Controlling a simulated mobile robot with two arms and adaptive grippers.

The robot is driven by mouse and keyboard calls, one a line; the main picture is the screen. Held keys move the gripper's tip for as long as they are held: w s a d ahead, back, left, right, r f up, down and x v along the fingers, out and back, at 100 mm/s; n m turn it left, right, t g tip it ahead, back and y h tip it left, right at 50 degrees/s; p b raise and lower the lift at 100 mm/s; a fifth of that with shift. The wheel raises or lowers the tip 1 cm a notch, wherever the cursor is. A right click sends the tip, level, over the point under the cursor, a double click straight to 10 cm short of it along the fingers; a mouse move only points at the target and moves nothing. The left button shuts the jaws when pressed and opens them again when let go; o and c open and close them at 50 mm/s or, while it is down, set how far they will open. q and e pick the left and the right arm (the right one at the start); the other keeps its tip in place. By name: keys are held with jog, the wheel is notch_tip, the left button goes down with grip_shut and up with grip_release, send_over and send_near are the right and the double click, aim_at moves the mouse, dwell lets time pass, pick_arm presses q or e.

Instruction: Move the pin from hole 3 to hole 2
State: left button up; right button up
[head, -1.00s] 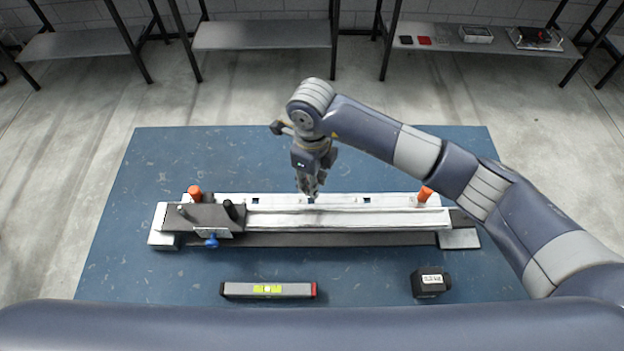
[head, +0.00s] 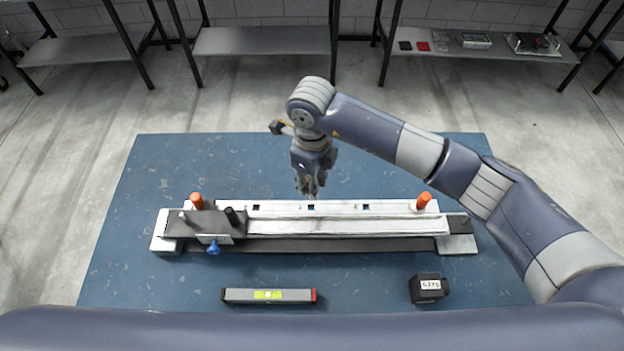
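A long fixture with a white rail (head: 400,208) lies across the blue table. One orange pin (head: 196,201) stands at its left end and another orange pin (head: 423,201) near its right end. Between them the rail shows three dark square holes: a left hole (head: 256,207), a middle hole (head: 311,208) and a right hole (head: 366,207). Hole numbers are not readable. My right gripper (head: 311,190) points down just above and behind the middle hole. Its fingers are small and blurred, so I cannot tell whether they are open or hold anything. My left gripper is out of view.
A dark block (head: 212,222) with a black post and a blue knob (head: 214,247) sits on the fixture's left end. A spirit level (head: 268,296) and a black box (head: 428,288) lie in front. The blue table (head: 140,200) is clear behind the rail.

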jog(key=shift+r, duration=0.15)
jog(key=shift+r+p, duration=1.75)
jog(key=shift+r, duration=1.9)
jog(key=shift+f, duration=0.1)
